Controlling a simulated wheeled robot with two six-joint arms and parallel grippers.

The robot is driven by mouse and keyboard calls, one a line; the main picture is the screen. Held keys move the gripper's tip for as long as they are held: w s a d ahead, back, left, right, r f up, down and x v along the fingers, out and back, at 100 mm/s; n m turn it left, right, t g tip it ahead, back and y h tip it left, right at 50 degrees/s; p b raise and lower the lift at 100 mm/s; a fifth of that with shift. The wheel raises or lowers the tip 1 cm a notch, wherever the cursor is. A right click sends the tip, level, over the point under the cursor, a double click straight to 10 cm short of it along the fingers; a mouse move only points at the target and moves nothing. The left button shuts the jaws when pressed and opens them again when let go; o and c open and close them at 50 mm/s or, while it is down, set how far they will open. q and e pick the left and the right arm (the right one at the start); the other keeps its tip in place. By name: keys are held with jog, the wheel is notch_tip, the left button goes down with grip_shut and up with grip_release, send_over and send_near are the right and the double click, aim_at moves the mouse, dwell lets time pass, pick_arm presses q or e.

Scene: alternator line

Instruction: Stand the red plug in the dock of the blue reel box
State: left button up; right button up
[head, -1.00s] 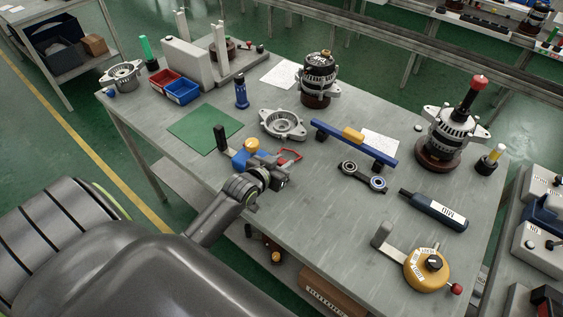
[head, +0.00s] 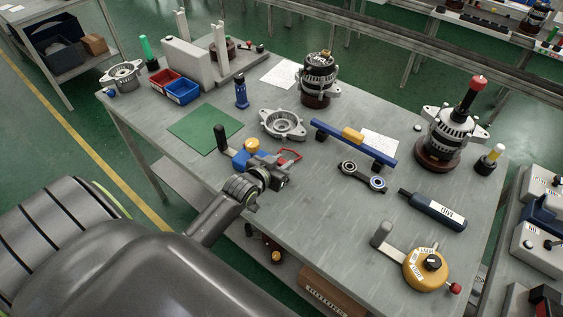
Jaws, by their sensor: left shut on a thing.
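The blue reel box (head: 239,159), with a yellow knob on top and a black upright handle at its left, stands near the front edge of the bench. My left gripper (head: 280,171) is at the right front of it, low over the bench edge, and is shut. The thing in its jaws is mostly hidden by the fingers; I take it to be the red plug. A thin red loop (head: 291,155) shows just beyond the fingertips. I cannot tell whether it joins the held thing. The dock cannot be made out. My right gripper is out of view.
A green mat (head: 203,128) lies behind the reel box. A metal housing (head: 283,124) and a blue bar (head: 372,151) with a yellow block stand further right. A yellow round device (head: 420,270) is at the front right. The bench between it and the gripper is clear.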

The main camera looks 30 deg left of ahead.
pick_arm(q)
jog(key=shift+f+b, duration=0.85)
jog(key=shift+f, duration=0.65)
jog(key=o, duration=1.1)
jog(key=shift+c, duration=0.2)
jog(key=b+v, duration=0.2)
jog(key=v, duration=1.5)
jog(key=shift+s+r, duration=0.15)
jog(key=shift+r, duration=0.05)
